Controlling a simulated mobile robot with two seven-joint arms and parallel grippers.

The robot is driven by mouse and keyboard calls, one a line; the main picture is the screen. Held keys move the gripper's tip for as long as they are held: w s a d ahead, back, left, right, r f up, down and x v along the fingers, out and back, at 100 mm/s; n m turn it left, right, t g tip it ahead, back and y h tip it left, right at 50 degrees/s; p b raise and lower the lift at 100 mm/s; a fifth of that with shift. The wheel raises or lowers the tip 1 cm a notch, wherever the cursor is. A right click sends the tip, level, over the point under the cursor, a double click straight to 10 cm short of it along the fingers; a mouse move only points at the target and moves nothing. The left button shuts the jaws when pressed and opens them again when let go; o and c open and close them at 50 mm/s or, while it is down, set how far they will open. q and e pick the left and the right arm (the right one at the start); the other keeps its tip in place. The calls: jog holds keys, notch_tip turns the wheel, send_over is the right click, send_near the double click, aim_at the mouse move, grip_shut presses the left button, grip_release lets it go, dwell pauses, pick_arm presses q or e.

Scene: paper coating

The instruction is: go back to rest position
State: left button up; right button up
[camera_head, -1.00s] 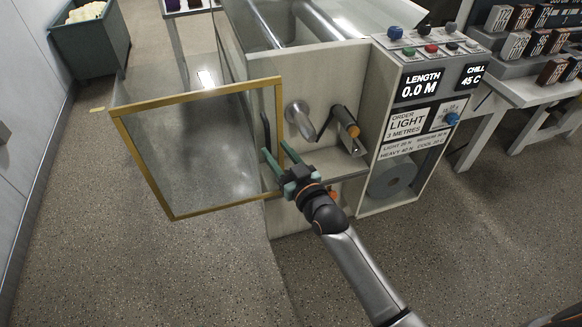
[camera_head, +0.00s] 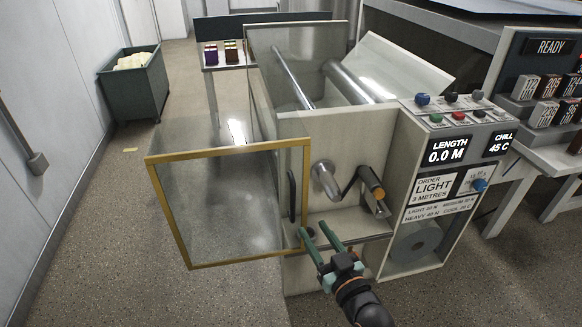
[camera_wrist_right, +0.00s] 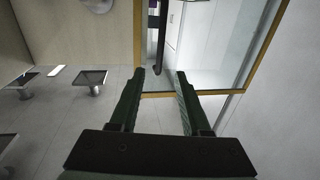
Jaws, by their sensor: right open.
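My right gripper (camera_head: 318,233) is open, with nothing between its green fingers. In the head view it is in front of the coating machine (camera_head: 298,126), low beside the dark door handle (camera_head: 292,196). The machine's clear door (camera_head: 307,190), edged in yellow, stands swung open to the left. In the right wrist view the open fingers (camera_wrist_right: 159,72) point toward the door's frame (camera_wrist_right: 262,45) and the dark handle (camera_wrist_right: 161,45), with no visible grip on either. My left gripper is not in view.
A control panel (camera_head: 458,118) with buttons is at the right. A dark green bin (camera_head: 133,92) stands at the back left. The speckled floor at the left is clear.

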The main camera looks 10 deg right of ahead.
jog(key=s+d+f+g+h+p, duration=0.1)
jog(key=s+f+g, duration=0.3)
jog(key=s+f, duration=0.4)
jog(key=s+d+f+g+p, duration=0.2)
jog(key=s+f+g+p, duration=0.2)
jog(key=s+f, duration=0.4)
jog(key=s, duration=0.5)
jog(key=shift+s+m+h, duration=0.15)
jog(key=shift+m+h, duration=0.15)
jog(key=shift+h, duration=0.1)
